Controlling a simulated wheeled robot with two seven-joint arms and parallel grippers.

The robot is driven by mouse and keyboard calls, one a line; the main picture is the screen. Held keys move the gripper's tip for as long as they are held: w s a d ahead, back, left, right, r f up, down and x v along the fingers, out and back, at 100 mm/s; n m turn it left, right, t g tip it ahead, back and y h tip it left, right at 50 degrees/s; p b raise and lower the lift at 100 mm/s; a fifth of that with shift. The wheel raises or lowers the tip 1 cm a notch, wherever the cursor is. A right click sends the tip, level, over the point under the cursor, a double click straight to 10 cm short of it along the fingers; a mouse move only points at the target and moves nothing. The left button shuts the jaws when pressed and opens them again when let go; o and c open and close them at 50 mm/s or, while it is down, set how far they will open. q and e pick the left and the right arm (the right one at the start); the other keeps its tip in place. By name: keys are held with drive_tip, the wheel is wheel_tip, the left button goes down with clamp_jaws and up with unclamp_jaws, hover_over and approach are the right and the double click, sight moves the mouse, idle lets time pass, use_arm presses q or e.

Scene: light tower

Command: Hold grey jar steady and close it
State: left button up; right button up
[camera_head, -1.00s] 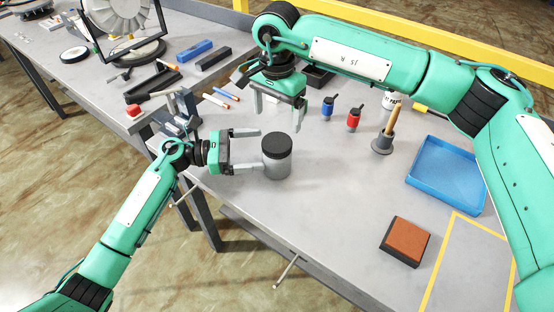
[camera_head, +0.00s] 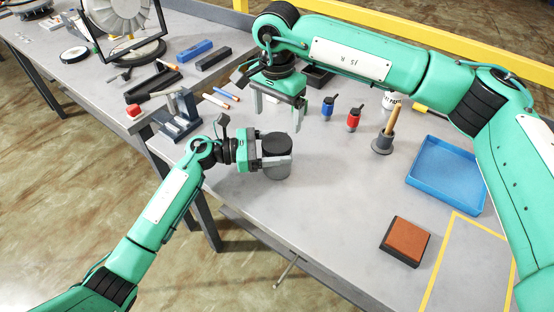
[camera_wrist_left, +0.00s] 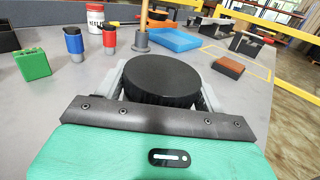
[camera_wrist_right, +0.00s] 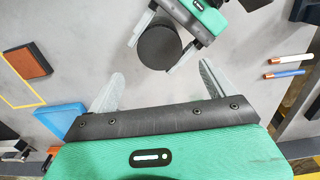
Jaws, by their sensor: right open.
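The grey jar (camera_head: 277,172) stands upright on the table near its front edge, with a black lid (camera_head: 276,143) on top. The lid also shows from above in the left wrist view (camera_wrist_left: 163,78) and in the right wrist view (camera_wrist_right: 159,46). My left gripper (camera_head: 276,155) has its fingers on opposite sides of the jar, close against it below the lid. I cannot tell whether they press on it. My right gripper (camera_head: 281,105) is open and empty, pointing down above the table behind the jar. Its spread fingers show in the right wrist view (camera_wrist_right: 157,85).
Blue and red bottles (camera_head: 328,107) (camera_head: 354,118) stand right of my right gripper. A grey holder (camera_head: 382,144) with a wooden handle, a blue tray (camera_head: 447,174) and a brown block (camera_head: 405,241) lie further right. The table right of the jar is clear.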

sight(277, 142)
use_arm(q)
drive_tip(key=c, duration=0.7)
use_arm(e)
drive_tip(key=shift+c, duration=0.3)
use_arm(q)
drive_tip(key=c, duration=0.4)
use_arm(e)
drive_tip(key=shift+r, duration=0.1)
drive_tip(key=shift+c, duration=1.1)
drive_tip(key=shift+r+n, duration=1.9)
drive_tip(key=shift+r, duration=0.15)
drive_tip(key=shift+f, duration=0.15)
wheel_tip(277, 142, down, 12)
drive_tip(key=shift+r, duration=0.1)
drive_tip(key=c, duration=0.7)
drive_tip(key=o, duration=1)
drive_tip(key=shift+o, duration=0.2)
